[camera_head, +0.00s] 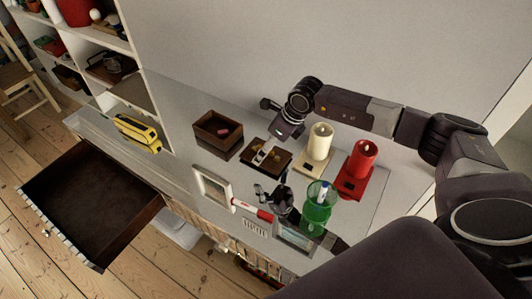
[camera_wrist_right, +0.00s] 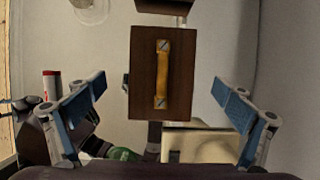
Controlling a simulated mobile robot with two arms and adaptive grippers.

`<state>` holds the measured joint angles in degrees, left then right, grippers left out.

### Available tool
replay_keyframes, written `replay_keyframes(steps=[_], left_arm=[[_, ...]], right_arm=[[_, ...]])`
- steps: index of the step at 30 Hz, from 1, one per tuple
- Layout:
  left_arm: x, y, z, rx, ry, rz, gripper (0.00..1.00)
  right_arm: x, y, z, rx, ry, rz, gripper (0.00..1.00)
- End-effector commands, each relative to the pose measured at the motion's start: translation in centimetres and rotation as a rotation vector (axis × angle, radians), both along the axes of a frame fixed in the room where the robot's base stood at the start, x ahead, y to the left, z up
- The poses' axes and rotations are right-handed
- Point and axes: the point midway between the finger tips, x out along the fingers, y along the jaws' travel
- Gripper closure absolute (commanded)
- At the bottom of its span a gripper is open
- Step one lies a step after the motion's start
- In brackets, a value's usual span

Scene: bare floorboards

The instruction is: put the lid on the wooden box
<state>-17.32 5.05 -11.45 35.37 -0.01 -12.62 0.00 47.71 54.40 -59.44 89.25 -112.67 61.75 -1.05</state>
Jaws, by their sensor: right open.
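My right gripper (camera_head: 283,128) is open and empty above the lid. In the right wrist view, its blue-padded fingers (camera_wrist_right: 160,92) stand apart, one on either side of the lid. My left gripper is not identifiable.
A green glass (camera_head: 317,208), a dark object (camera_head: 278,198) and a photo frame (camera_head: 213,187) stand in front. A yellow object (camera_head: 138,134) lies left. An open drawer (camera_head: 85,205) juts out.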

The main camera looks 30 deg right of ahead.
Motion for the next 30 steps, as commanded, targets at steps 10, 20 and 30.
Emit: replay_keyframes(steps=[10, 20, 30], left_arm=[[0.0, -0.7, 1.3, -0.008, 0.0, 0.003, 0.6], [0.4, -1.1, 1.3, -0.013, -0.005, 0.004, 0.6], [0.5, -0.9, 1.3, -0.011, -0.007, 0.003, 0.6]], right_arm=[[1.2, 0.7, -3.2, 0.001, 0.001, -0.001, 0.04], [1.3, 0.6, -3.3, 0.0, 0.0, 0.0, 0.15], [1.3, 0.6, -3.2, 0.0, 0.0, 0.0, 0.53]])
